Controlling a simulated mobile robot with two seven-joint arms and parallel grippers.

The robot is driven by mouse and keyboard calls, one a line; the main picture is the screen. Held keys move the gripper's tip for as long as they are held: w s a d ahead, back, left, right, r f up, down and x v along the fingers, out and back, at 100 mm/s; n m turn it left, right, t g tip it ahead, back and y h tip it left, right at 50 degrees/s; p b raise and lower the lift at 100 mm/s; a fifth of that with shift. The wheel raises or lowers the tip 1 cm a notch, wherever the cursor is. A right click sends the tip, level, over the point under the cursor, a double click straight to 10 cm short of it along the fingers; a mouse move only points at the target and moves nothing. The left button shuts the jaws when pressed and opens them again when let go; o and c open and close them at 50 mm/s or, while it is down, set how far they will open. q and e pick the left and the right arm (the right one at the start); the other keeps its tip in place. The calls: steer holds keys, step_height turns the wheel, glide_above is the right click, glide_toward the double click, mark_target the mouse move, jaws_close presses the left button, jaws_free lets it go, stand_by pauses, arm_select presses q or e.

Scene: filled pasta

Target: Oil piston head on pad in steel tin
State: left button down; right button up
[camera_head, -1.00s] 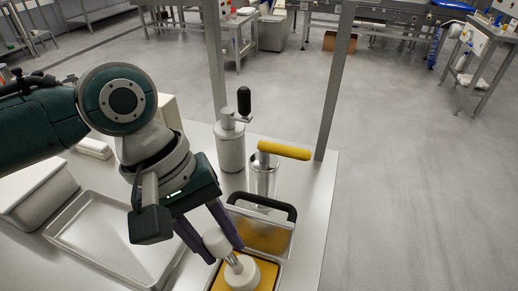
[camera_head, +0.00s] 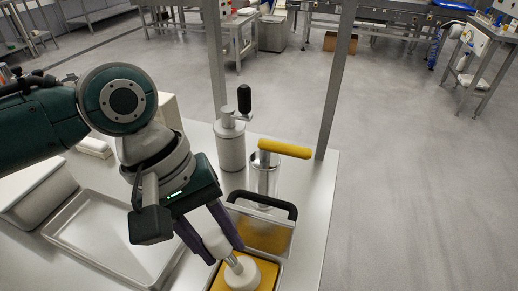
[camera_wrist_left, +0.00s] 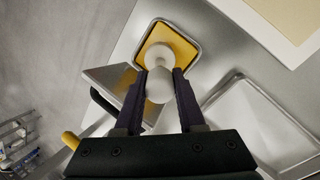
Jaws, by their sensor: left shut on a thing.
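The piston head (camera_head: 243,274) is a pale round disc with a stem and a knob (camera_head: 214,243). It rests over the yellow pad (camera_head: 268,270) inside the square steel tin (camera_wrist_left: 195,42) at the front of the table. The piston head also shows on the pad in the left wrist view (camera_wrist_left: 157,55). My left gripper (camera_head: 223,247) is shut on the knob, with its dark purple fingers on either side in the left wrist view (camera_wrist_left: 160,80). The disc's underside is hidden. My right gripper is not in view.
An empty metal tray (camera_head: 110,240) lies left. A post (camera_head: 338,80) rises at the right edge.

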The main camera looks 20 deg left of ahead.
arm_select(q)
steer(key=shift+f, duration=0.4)
stand_by(1.3)
steer(key=shift+f, duration=0.15)
stand_by(0.6)
steer(key=shift+a, duration=0.1)
step_height(320, 180, up, 7)
steer(key=p, duration=0.9)
steer(key=shift+r, duration=0.2)
steer(key=shift+f, duration=0.1)
stand_by(0.3)
